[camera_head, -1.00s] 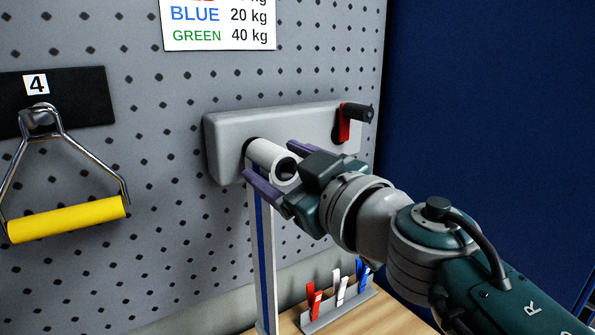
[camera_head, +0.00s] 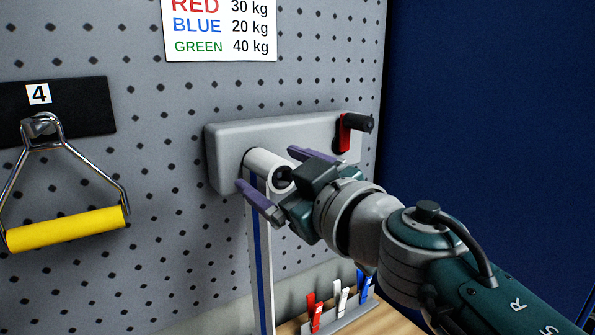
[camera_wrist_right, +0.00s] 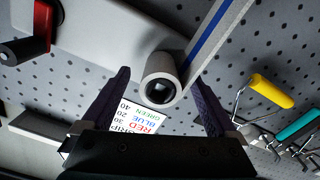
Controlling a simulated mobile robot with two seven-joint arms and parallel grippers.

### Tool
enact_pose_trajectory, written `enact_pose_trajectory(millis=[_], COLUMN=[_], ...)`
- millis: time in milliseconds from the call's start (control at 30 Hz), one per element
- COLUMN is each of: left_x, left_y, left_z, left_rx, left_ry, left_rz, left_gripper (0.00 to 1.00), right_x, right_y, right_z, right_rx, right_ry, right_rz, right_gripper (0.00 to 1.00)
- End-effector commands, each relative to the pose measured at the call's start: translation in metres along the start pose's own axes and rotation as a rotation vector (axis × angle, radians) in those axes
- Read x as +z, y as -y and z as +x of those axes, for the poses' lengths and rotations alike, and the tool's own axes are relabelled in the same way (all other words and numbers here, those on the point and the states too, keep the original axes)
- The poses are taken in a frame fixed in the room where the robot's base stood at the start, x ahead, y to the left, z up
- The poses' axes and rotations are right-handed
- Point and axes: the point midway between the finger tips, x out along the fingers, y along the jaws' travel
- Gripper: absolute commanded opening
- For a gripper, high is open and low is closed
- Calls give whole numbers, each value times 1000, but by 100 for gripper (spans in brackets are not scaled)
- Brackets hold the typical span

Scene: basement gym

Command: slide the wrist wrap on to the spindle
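The wrist wrap (camera_head: 268,163) is a white roll with a dark centre, set end-on against the grey wall housing (camera_head: 222,153). Its white tail with a blue stripe hangs straight down. In the right wrist view the roll (camera_wrist_right: 149,82) shows a dark, squarish core in its middle. The spindle itself is hidden within the roll, so I cannot tell how far on the wrap sits. My right gripper (camera_head: 268,168) is open, its purple fingers on either side of the roll. In the wrist view, gaps show between the roll and both fingers. My left gripper is out of view.
A red crank with a black handle (camera_head: 357,122) sticks out at the housing's right end. A yellow-gripped handle (camera_head: 66,229) hangs at left under number 4. Red, white and blue clips (camera_head: 341,303) stand in a rack below. A weight sign (camera_head: 220,27) is above.

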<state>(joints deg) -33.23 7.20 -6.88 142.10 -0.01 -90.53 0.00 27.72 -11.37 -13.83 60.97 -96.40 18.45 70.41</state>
Motion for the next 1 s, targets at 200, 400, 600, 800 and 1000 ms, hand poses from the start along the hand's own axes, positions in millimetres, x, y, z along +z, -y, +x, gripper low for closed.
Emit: enact_pose_trajectory(millis=[200,400,600,800,1000], left_x=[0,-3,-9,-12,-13], left_y=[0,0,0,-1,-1], left_z=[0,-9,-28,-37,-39], left_rx=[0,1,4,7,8], left_ry=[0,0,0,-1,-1], left_rz=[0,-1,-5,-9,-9], left_gripper=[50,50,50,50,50], right_x=[0,-1,-3,-1,0], right_y=[0,-1,-2,0,0], right_z=[0,-10,-46,-82,-98], right_rx=[0,1,1,-1,-1], right_ry=[1,3,4,3,0], right_rz=[0,0,-1,-1,0], right_gripper=[100,100,100,100,100])
